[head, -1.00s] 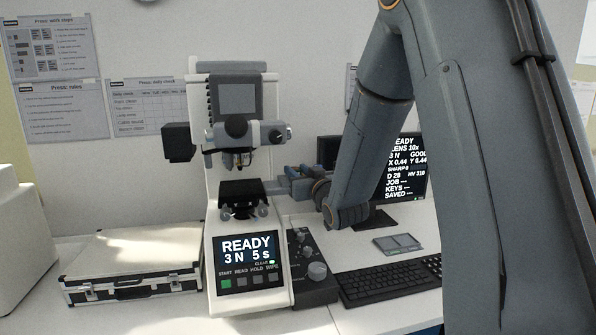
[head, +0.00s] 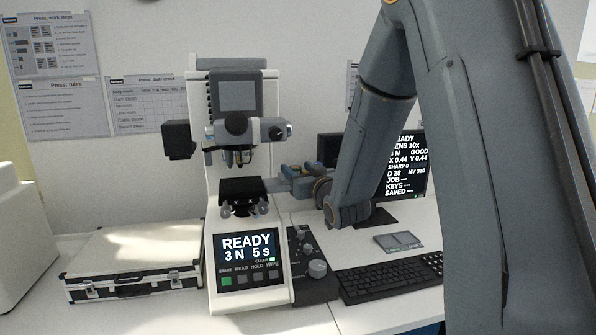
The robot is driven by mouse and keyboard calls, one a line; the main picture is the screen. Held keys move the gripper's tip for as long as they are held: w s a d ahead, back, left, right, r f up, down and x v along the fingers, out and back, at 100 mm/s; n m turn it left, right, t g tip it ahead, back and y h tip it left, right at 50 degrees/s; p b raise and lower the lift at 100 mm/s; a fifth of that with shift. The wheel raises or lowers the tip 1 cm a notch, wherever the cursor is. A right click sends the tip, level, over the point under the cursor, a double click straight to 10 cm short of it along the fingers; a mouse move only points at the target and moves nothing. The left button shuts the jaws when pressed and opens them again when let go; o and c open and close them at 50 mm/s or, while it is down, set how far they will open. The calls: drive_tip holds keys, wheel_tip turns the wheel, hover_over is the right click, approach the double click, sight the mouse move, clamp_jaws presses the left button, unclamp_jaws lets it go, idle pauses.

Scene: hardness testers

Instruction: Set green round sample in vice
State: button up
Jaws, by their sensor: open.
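The hardness tester (head: 240,170) stands at centre left, its screen reading READY, 3 N, 5 s. Its dark vice and stage (head: 241,190) sit below the turret (head: 233,157). My gripper (head: 279,184) comes in from the right and its tips are at the right side of the vice. The fingers are small in the picture and are open. I cannot make out a green round sample, in the vice or anywhere else in view.
A control box with knobs (head: 312,267) stands right of the tester, beside a keyboard (head: 390,279) and a monitor (head: 410,165). A silver case (head: 130,265) lies to the left. My arm covers much of the right side.

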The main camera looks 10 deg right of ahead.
drive_tip(key=s+d+b, duration=0.1)
drive_tip(key=s+b, duration=0.2)
drive_tip(key=s, duration=0.8)
drive_tip(key=shift+s+d, duration=0.2)
drive_tip(key=shift+d, duration=0.2)
drive_tip(key=s+f+g+h, duration=0.1)
drive_tip(key=s+f+g, duration=0.15)
drive_tip(key=f, duration=0.25)
drive_tip(key=s+d+f+m+g+h, duration=0.1)
drive_tip(key=f+g, duration=0.2)
drive_tip(key=f, duration=0.2)
drive_tip(key=s+f+g+h, duration=0.1)
drive_tip(key=s+f+g, duration=0.1)
drive_tip(key=f, duration=0.3)
drive_tip(key=s+a+f+g, duration=0.1)
drive_tip(key=s+f+g, duration=0.2)
drive_tip(key=s, duration=0.6)
drive_tip(key=s+a+f+g, duration=0.2)
drive_tip(key=s+f+g, duration=0.2)
drive_tip(key=s, duration=0.5)
drive_tip(key=g, duration=0.2)
drive_tip(key=shift+s+f+m+g, duration=0.15)
drive_tip(key=shift+f+m+g, duration=0.15)
drive_tip(key=shift+m+g, duration=0.1)
